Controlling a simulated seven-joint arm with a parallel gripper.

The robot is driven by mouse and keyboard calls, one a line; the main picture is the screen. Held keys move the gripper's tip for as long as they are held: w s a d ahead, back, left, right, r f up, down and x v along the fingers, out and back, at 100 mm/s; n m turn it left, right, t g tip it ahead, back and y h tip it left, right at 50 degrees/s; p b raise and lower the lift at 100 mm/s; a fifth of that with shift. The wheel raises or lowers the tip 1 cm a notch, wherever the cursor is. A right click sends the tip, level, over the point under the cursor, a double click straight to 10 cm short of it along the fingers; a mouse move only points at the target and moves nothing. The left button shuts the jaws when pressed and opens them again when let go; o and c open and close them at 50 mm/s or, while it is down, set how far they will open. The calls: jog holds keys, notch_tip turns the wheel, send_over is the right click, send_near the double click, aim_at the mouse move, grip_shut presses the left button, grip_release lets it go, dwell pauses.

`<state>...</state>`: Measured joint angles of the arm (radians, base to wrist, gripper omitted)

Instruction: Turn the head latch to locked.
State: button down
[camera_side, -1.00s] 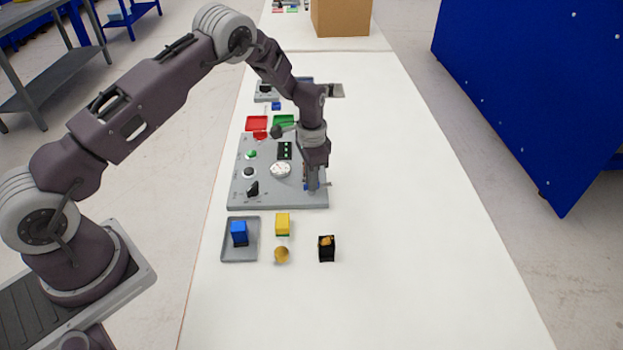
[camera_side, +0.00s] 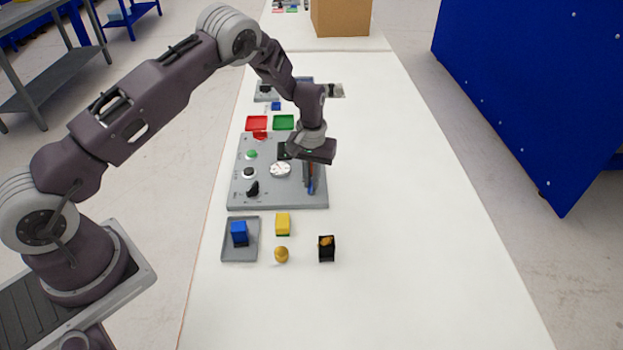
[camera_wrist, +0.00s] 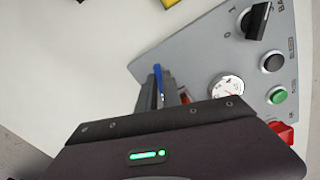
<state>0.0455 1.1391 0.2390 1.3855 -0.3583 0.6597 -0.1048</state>
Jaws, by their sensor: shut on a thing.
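A slim blue part, which looks like the head latch's handle (camera_side: 311,189), is at the right side of the grey panel (camera_side: 285,200). It also shows in the wrist view (camera_wrist: 158,76). My gripper (camera_side: 309,180) points down over it, with the fingers shut on the blue part. In the wrist view, my gripper (camera_wrist: 157,92) hides most of the latch, and only a blue strip shows past the fingers. The latch's base and any lock marking cannot be made out.
The panel carries a round white gauge (camera_side: 280,170), a black knob (camera_side: 252,188), a black button (camera_side: 248,172) and a green button (camera_side: 251,154). A grey tray with a blue block (camera_side: 239,233), a yellow block (camera_side: 282,223) and a black box (camera_side: 326,248) stand in front. The table's right side is clear.

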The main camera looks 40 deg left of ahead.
jog(key=shift+n, duration=1.8)
jog(key=c, duration=1.5)
grip_release()
notch_tip(320, 180, up, 7)
jog(key=shift+r, duration=0.1)
jog(key=shift+r, duration=0.1)
